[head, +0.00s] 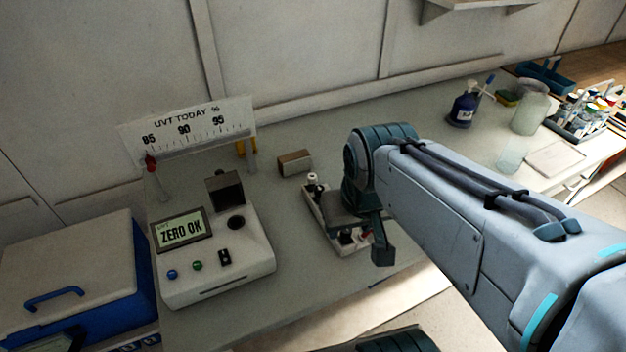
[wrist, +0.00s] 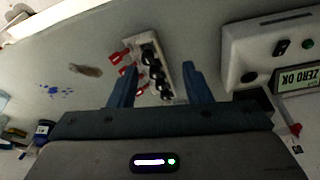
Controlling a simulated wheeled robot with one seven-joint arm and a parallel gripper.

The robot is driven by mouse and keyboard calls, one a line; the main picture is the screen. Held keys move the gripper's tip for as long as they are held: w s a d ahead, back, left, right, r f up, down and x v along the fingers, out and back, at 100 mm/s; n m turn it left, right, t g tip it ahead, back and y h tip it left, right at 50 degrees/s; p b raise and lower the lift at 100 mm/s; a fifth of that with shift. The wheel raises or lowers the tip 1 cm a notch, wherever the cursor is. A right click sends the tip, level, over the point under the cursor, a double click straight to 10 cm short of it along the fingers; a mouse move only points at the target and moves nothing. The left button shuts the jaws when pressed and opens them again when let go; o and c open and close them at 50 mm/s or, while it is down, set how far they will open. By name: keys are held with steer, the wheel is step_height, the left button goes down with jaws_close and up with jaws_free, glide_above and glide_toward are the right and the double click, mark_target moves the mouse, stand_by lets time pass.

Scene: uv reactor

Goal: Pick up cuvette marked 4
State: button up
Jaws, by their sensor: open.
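A white rack (wrist: 135,40) in the wrist view holds several black-capped cuvettes (wrist: 149,56) in a row, with red tags (wrist: 118,57) sticking out on its left side. No number is readable, so I cannot tell which cuvette is marked 4. My gripper (wrist: 160,78) is open, with one blue finger on each side of the rack's lower part and no visible grip on anything. In the head view the rack (head: 316,209) is partly hidden behind my gripper and arm.
The white meter reading ZERO OK (head: 222,250) stands left of the rack, with a UVT scale board (head: 188,127) behind. A small brown box (head: 294,162) is behind the rack. A blue cooler (head: 75,270) is far left; bottles (head: 463,108) stand at right.

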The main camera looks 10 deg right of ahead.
steer(key=shift+w, duration=0.1)
steer(key=shift+c, duration=0.8)
steer(key=m+h+b, duration=0.2)
steer(key=m+b, duration=0.5)
steer(key=b, duration=0.3)
glide_toward(319, 188)
steer(key=f, duration=0.5)
steer(key=shift+w+f, duration=0.2)
steer(key=shift+t+h, duration=0.3)
steer(key=shift+w+d+p+x, duration=0.15)
steer(key=shift+p+x, duration=0.1)
steer(key=shift+x, duration=1)
steer(key=shift+w+d+p+x, duration=0.15)
steer(key=shift+d+p+x, duration=0.05)
steer(key=shift+x, duration=1.05)
steer(key=shift+r, duration=0.15)
steer(key=c, duration=0.7)
